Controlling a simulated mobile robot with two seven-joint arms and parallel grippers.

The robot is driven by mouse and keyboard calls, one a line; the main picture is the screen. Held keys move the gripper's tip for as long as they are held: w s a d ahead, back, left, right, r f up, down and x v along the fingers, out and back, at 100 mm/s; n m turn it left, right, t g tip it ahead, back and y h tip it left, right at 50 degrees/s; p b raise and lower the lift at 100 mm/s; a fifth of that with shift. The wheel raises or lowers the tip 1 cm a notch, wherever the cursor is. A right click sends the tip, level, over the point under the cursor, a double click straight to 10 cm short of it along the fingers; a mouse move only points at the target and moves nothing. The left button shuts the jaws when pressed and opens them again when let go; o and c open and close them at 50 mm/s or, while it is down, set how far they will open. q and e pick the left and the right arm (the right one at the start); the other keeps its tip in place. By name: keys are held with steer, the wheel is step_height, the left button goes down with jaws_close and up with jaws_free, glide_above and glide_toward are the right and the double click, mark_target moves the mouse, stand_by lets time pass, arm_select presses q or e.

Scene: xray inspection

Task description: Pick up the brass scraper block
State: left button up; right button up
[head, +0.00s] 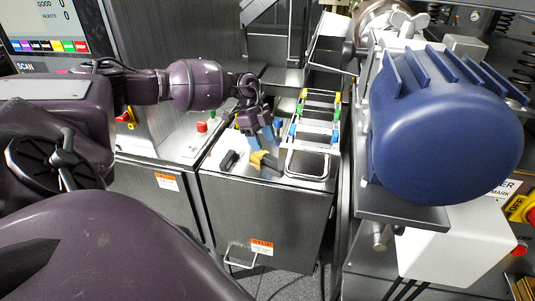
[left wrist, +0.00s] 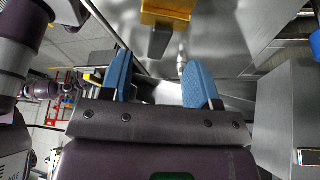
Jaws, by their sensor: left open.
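The brass scraper block (head: 259,158) lies on the steel cabinet top, near its front edge, with a dark part sticking out to one side. It also shows in the left wrist view (left wrist: 168,10) at the top edge, partly cut off, with the dark part pointing toward my fingers. My left gripper (head: 263,139) has blue finger pads and is just above and behind the block in the head view. The left wrist view shows the two fingers (left wrist: 158,82) spread apart with nothing between them. My right gripper is not in view.
A black object (head: 229,160) lies left of the block. A wire rack with coloured clips (head: 316,122) stands close on the right. A large blue motor (head: 445,125) fills the right side. A red button (head: 201,127) sits on the left panel.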

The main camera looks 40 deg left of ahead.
mark_target(270, 157)
arm_select(q)
steer(key=shift+x, duration=0.8)
steer(key=x, duration=0.3)
steer(key=shift+d+p, duration=0.35)
steer(key=shift+d, duration=0.05)
steer(key=shift+w+d+f, duration=0.1)
steer(key=shift+d+f, duration=0.1)
steer(key=shift+f, duration=0.3)
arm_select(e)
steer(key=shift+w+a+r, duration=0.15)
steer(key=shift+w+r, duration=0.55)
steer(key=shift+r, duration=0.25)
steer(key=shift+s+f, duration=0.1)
arm_select(q)
steer(key=c, duration=0.8)
jaws_close()
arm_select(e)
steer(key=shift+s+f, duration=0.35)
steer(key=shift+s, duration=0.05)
